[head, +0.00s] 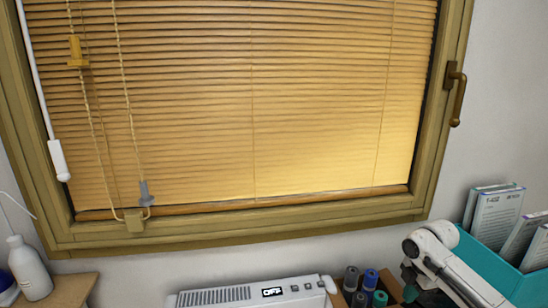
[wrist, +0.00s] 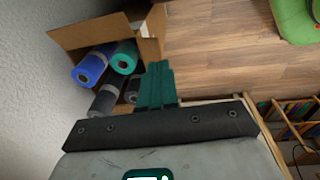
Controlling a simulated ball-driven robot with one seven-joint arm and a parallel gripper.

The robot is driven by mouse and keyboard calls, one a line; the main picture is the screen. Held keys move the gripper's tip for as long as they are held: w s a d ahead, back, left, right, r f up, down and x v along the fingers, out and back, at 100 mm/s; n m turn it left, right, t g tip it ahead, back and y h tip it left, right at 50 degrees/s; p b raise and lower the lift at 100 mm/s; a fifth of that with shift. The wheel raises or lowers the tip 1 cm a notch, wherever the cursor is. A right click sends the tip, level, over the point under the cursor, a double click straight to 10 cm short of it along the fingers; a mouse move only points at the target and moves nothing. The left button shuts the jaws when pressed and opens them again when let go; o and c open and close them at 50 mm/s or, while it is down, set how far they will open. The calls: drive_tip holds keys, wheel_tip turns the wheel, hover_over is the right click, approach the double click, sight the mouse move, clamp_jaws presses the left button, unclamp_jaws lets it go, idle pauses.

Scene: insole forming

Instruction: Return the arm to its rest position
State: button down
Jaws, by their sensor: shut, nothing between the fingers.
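In the wrist view, my gripper (wrist: 156,66) shows as teal fingers side by side with no gap between them. They are shut and hold nothing. They point toward the floor beside an open cardboard box of rolls. In the head view, my white and dark arm shows at the lower right, in front of a teal file holder.
A light grey machine (head: 250,294) with an "OFF" display stands below the window. Right of it are several rolls (head: 370,280). The teal file holder (head: 482,255) holds papers. A white bottle (head: 29,268) stands left. The wrist view shows wooden floor (wrist: 220,60) and a bookshelf (wrist: 290,120).

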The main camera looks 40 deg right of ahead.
drive_tip(key=w+a+r+t+y, duration=0.1)
drive_tip(key=w+a+r+t, duration=0.15)
drive_tip(key=w+a, duration=1.2)
drive_tip(key=w+a+f+m+t+y, duration=0.1)
drive_tip(key=w+a+m, duration=0.15)
drive_tip(key=a, duration=0.65)
drive_tip(key=w+a+f+m+t+y, duration=0.1)
drive_tip(key=w+a, duration=0.2)
drive_tip(key=a, duration=0.5)
drive_tip(key=s+a+f+m+g, duration=0.2)
drive_tip(key=s+a+f+m, duration=0.25)
drive_tip(key=s+a, duration=0.55)
drive_tip(key=s+d+f+m+g+h, duration=0.1)
drive_tip(key=s+f+m+g+h, duration=0.1)
drive_tip(key=s, duration=1.3)
drive_tip(key=shift+s+d+f+m+h, duration=0.2)
drive_tip(key=shift+f+m+h, duration=0.1)
drive_tip(key=shift+m+h, duration=0.3)
